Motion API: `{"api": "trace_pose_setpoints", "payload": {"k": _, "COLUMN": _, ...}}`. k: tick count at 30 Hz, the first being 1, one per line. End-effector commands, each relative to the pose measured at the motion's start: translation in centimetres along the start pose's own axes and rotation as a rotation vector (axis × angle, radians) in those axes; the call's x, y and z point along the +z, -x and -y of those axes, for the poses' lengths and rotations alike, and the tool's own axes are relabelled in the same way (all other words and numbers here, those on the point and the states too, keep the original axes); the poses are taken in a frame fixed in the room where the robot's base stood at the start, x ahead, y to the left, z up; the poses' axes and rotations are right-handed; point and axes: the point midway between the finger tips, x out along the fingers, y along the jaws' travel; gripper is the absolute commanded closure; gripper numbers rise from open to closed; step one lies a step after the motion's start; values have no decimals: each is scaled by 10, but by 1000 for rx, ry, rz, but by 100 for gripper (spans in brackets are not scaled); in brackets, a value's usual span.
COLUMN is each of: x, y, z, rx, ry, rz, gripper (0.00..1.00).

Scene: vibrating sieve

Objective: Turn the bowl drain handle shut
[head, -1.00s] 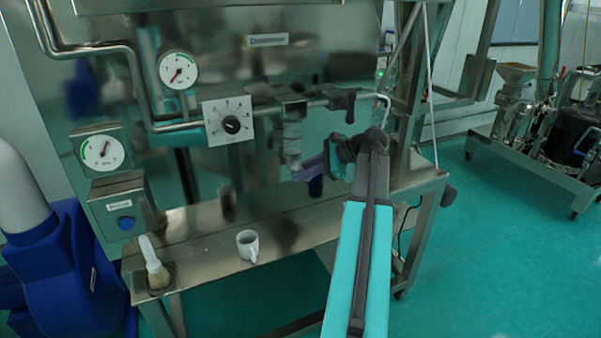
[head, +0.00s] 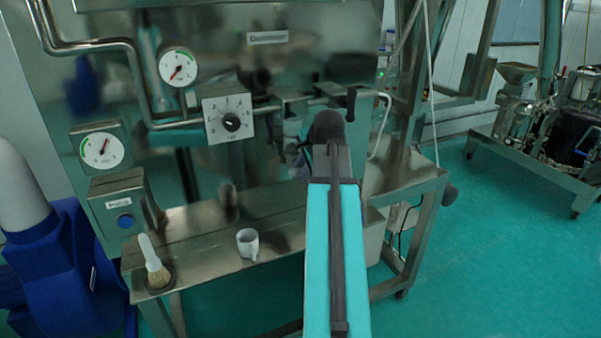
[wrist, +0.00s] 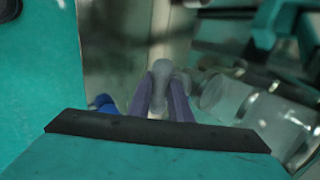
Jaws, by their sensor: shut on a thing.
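In the wrist view, my gripper (wrist: 160,103) has its two purple fingers close together on either side of a rounded grey piece, which I take to be the bowl drain handle (wrist: 159,74). My gripper is shut on it. A small blue piece (wrist: 103,102) shows just left of the fingers. A pale cylindrical part (wrist: 222,96) lies to the right. In the head view, my teal arm reaches up to the pipework, and its dark wrist hides most of the gripper and the handle. The handle's exact angle cannot be told.
A steel panel carries two gauges (head: 178,67) (head: 103,150) and a dial (head: 231,123) left of my arm. A white mug (head: 247,243) and a brush (head: 154,264) stand on the steel bench (head: 200,235). Bare green floor (head: 480,260) lies to the right.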

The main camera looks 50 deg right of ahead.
Motion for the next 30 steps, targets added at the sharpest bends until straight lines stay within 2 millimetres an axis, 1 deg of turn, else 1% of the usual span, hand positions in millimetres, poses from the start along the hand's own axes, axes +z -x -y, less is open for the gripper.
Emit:
{"api": "trace_pose_setpoints", "payload": {"k": 6, "x": 1, "y": 0, "z": 2, "rx": -5, "ry": 30, "rz": -43, "gripper": 100}}
{"api": "trace_pose_setpoints", "payload": {"k": 18, "x": 1, "y": 0, "z": 2, "rx": -6, "ry": 35, "rz": -50, "gripper": 100}}
{"api": "trace_pose_setpoints", "payload": {"k": 19, "x": 1, "y": 0, "z": 2, "rx": -6, "ry": 35, "rz": -50, "gripper": 80}}
{"api": "trace_pose_setpoints", "payload": {"k": 20, "x": 1, "y": 0, "z": 2, "rx": -6, "ry": 35, "rz": -50, "gripper": 75}}
{"api": "trace_pose_setpoints", "payload": {"k": 30, "x": 0, "y": 0, "z": 1, "rx": -2, "ry": 34, "rz": -49, "gripper": 75}}
